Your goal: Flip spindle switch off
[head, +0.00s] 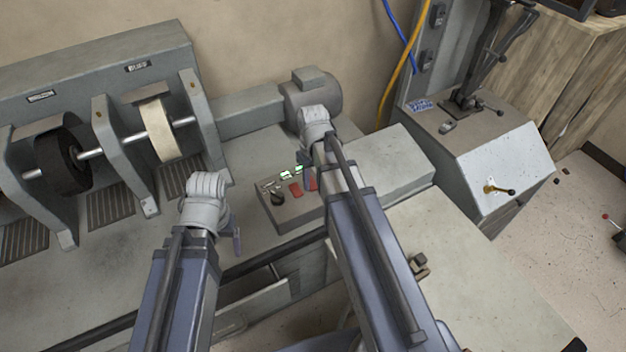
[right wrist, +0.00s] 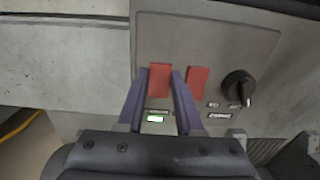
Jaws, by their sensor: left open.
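The control panel (head: 290,222) of the machine carries two red rocker switches and a black knob (head: 278,198). In the head view one red switch (head: 296,189) is clear, and the other (head: 313,184) is partly hidden by my right gripper (head: 309,176). In the right wrist view my right gripper (right wrist: 160,85) is open, its fingertips on either side of the left red switch (right wrist: 160,78). Whether they touch it I cannot tell. The other red switch (right wrist: 197,82) is just right of the fingers. The labels are too small to read. My left gripper (head: 236,240) is open and empty, left of the panel.
A green-lit label (right wrist: 155,118) shows between my right fingers. A black wheel (head: 63,160) and a pale wheel (head: 157,130) sit on a shaft at the left. A grey motor (head: 312,92) stands behind the panel. A grey cabinet (head: 480,155) stands at the right.

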